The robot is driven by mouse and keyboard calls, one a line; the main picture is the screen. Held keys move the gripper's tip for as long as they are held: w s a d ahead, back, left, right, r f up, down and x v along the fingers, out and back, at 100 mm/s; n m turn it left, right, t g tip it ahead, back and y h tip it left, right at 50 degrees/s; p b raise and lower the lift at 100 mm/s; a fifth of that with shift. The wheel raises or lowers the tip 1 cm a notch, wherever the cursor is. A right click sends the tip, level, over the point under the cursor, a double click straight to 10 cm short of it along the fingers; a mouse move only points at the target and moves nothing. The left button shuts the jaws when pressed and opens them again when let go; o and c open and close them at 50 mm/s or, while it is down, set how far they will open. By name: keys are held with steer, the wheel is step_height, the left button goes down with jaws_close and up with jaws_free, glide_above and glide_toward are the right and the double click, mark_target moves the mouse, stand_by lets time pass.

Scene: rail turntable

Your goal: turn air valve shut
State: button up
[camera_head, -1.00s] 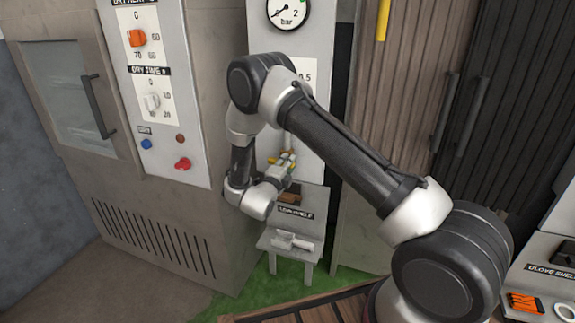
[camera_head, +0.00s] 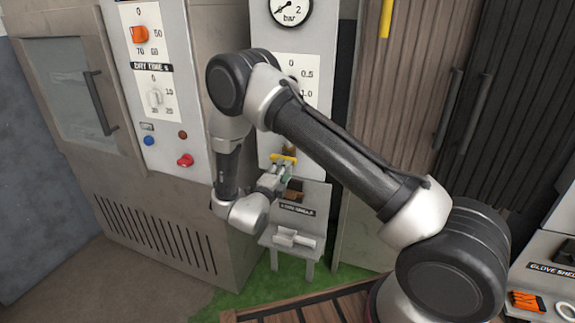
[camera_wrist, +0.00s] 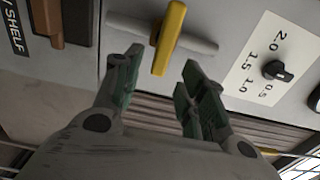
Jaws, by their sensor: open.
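The air valve has a yellow bar handle (camera_wrist: 170,38) that lies across a grey pipe (camera_wrist: 200,45) in the wrist view, roughly at right angles to it. In the head view the yellow handle (camera_head: 284,157) shows on the pale panel under the scale. My gripper (camera_wrist: 162,58) is open and empty. In the wrist view its fingertips stand on either side of the handle's near end; the remaining depth and any contact cannot be told. In the head view my gripper (camera_head: 279,175) is just below the handle, partly hidden by my wrist.
A black knob (camera_wrist: 278,70) with a number scale is beside the valve. A pressure gauge (camera_head: 290,10) is above it. A small grey shelf (camera_head: 290,243) stands below, with brown pieces (camera_wrist: 45,22) beside the valve. A cabinet with a red knob (camera_head: 185,160) is at left.

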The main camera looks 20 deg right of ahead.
steer(key=v, duration=0.5)
